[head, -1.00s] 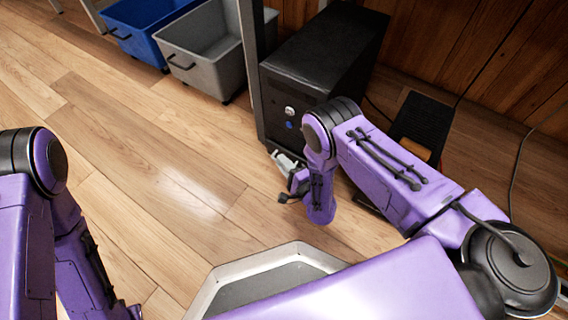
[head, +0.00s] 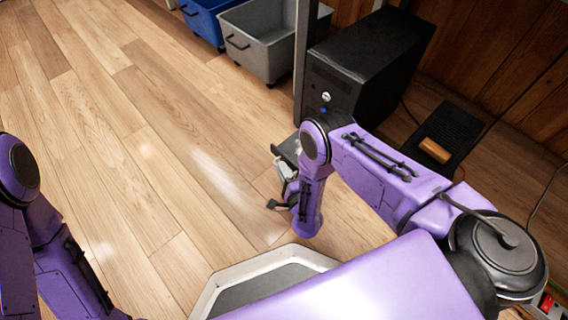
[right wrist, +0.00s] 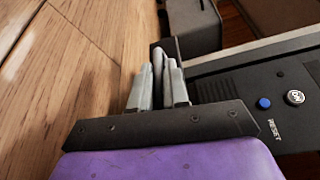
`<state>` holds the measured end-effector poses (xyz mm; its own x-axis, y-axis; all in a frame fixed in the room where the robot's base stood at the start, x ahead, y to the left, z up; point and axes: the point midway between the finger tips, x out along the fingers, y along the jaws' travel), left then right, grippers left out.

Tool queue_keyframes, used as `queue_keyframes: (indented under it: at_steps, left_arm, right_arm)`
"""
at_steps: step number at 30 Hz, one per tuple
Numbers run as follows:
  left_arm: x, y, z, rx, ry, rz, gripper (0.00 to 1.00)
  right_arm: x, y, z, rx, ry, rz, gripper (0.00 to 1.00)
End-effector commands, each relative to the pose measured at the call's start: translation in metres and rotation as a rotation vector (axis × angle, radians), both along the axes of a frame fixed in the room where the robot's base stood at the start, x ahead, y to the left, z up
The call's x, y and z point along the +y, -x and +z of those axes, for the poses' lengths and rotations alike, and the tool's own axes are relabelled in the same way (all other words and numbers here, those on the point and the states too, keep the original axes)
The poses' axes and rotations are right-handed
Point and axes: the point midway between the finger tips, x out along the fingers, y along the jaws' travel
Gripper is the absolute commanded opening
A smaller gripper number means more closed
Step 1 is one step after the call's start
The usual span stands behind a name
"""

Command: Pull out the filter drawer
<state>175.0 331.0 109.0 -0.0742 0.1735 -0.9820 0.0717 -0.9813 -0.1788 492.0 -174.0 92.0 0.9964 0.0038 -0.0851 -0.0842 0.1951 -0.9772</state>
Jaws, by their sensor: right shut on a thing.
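The black computer tower (head: 365,62) stands on the floor, with its front facing left. The filter drawer (head: 287,149) is a thin dark tray low at the tower's front and sticks out from it. My right gripper (head: 284,168) is at the drawer's outer end, partly hidden by my own wrist. In the right wrist view, the right gripper's grey fingers (right wrist: 164,84) are closed on the drawer's dark front edge (right wrist: 172,46). The tower's front with a blue button and RESET label (right wrist: 272,118) is on the right there. My left arm shows at lower left; its gripper is out of view.
A grey bin (head: 262,42) and a blue bin (head: 207,18) stand behind the tower's left side. A metal table leg (head: 302,60) rises close to the tower's front corner. A black foot pedal (head: 447,135) with cables lies to the right. The wooden floor on the left is clear.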

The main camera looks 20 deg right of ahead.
Motion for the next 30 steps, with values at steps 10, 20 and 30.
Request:
queue_keyframes:
  at_steps: [10,20,30]
  left_arm:
    - [-0.006,0.007,0.007,0.04,0.019,0.007,0.43]
    - [-0.006,0.007,0.007,0.04,0.019,0.007,0.43]
    - [-0.006,0.007,0.007,0.04,0.019,0.007,0.43]
  right_arm:
    - [0.017,0.011,0.0,0.002,-0.001,-0.01,0.0]
    - [0.017,0.011,-0.001,0.003,0.0,-0.01,0.21]
    - [0.019,0.01,0.0,0.0,0.0,-0.006,0.36]
